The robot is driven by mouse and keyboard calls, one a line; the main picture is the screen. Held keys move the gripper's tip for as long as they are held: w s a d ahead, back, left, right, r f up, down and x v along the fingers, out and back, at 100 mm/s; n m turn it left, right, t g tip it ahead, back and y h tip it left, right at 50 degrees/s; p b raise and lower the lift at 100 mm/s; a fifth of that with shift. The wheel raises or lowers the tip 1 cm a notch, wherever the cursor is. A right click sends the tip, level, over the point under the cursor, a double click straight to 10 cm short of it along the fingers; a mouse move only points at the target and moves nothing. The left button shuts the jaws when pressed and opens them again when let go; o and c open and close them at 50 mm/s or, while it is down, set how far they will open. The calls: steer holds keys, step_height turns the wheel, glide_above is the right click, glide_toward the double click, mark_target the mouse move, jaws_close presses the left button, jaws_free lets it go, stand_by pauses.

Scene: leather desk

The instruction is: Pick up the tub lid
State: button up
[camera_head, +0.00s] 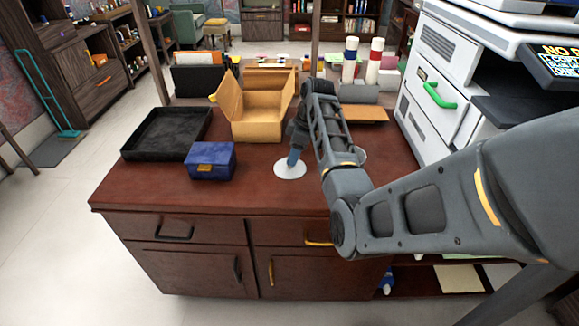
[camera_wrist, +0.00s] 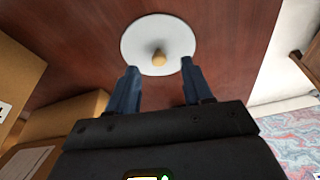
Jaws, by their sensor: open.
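The tub lid (camera_head: 289,172) is a flat white disc lying on the red-brown desk (camera_head: 260,192). In the wrist view the lid (camera_wrist: 135,45) shows a tan round knob (camera_wrist: 159,58) near its middle. My gripper (camera_head: 293,158) is above the lid, pointing down. In the wrist view my gripper (camera_wrist: 158,72) has two blue fingers, spread apart and empty, with the knob visible beyond and between their tips. The fingers hide part of the lid in the head view. I cannot tell exactly how high the tips are above the lid.
A blue box (camera_head: 211,161) and a black tray (camera_head: 150,135) stand left of the lid. An open cardboard box (camera_head: 256,128) is behind it. The desk front is clear.

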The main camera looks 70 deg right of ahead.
steer(key=shift+x, duration=1.75)
steer(key=shift+w+r, duration=0.1)
jaws_close()
